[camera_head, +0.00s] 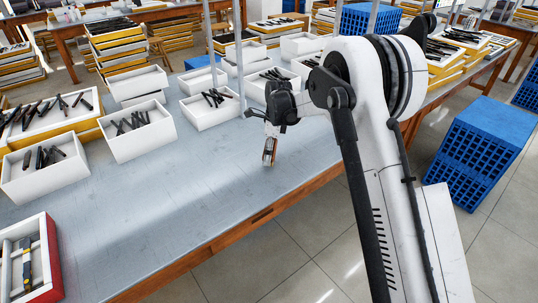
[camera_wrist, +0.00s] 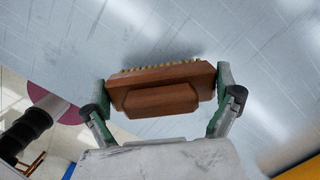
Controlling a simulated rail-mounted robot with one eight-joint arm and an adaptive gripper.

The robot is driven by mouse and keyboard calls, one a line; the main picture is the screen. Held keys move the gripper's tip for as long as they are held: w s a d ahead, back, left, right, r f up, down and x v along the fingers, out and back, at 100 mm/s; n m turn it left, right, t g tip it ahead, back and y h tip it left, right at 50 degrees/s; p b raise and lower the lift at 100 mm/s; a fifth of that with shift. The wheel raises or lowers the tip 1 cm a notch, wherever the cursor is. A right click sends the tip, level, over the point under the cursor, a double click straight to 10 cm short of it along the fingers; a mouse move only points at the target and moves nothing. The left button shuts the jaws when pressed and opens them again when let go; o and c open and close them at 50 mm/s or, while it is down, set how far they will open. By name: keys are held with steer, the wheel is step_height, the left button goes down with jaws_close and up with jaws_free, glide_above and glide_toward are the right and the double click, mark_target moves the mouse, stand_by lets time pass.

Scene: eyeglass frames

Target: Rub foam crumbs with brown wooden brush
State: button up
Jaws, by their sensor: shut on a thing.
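My gripper (camera_head: 269,143) is shut on a brown wooden brush (camera_wrist: 160,88) over the blue-grey table. In the wrist view, my gripper (camera_wrist: 163,92) has one finger against each end of the brush block. The pale bristles (camera_wrist: 160,67) point away from my palm towards a grey-blue surface. In the head view the brush (camera_head: 268,152) is small and partly hidden by the fingers, close above or on the tabletop; I cannot tell if the bristles touch it. I cannot make out foam crumbs clearly in either view.
The tabletop (camera_head: 185,195) is clear in front and to the left of my gripper. White trays with dark eyeglass frames (camera_head: 137,132) stand along its far side. A red-edged box (camera_head: 46,275) sits at the lower left. Blue crates (camera_head: 482,150) stand on the floor at right.

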steer(key=shift+d+r, duration=0.15)
steer(key=shift+r, duration=0.45)
steer(key=shift+r+p, duration=0.9)
steer(key=shift+r, duration=1.45)
